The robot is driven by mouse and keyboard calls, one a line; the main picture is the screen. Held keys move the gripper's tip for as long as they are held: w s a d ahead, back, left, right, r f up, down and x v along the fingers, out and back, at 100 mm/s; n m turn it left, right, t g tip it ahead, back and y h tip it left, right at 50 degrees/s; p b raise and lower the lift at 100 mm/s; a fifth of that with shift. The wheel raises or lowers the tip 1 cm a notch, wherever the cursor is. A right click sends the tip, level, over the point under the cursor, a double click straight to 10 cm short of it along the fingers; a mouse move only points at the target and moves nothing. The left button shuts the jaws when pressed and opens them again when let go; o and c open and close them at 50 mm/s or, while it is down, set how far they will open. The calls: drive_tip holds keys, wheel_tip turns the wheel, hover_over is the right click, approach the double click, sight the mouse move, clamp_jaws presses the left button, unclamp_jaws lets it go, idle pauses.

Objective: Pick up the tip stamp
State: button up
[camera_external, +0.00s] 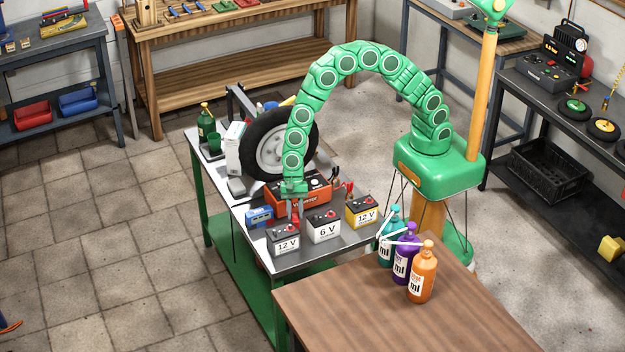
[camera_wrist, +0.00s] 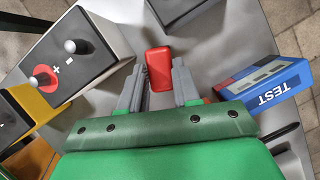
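A small red block-like piece (camera_wrist: 159,69) lies between the tips of my gripper's fingers in the wrist view. It may be the tip stamp, but I see no marking that confirms this. In the external view a red piece (camera_external: 296,222) shows just below my gripper (camera_external: 295,207), behind the left 12 V battery. My gripper (camera_wrist: 158,78) points down over the metal table, its two grey fingers apart, one on each side of the red piece. I cannot tell whether a finger touches it.
A blue TEST box (camera_wrist: 265,85) lies close on the right. An orange charger (camera_external: 312,193) and a tire (camera_external: 258,150) stand behind. Bottles (camera_external: 422,278) stand on the wooden table.

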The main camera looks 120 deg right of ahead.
sight(295, 219)
clamp_jaws()
drive_tip(key=shift+r, duration=0.15)
drive_tip(key=shift+r, duration=0.2)
wheel_tip(295, 219, up, 2)
drive_tip(key=shift+w+r, duration=0.1)
drive_tip(key=shift+r, duration=0.05)
drive_tip(key=s+d+r, duration=0.1)
drive_tip(key=s+r, duration=0.9)
drive_tip(key=s, duration=0.4)
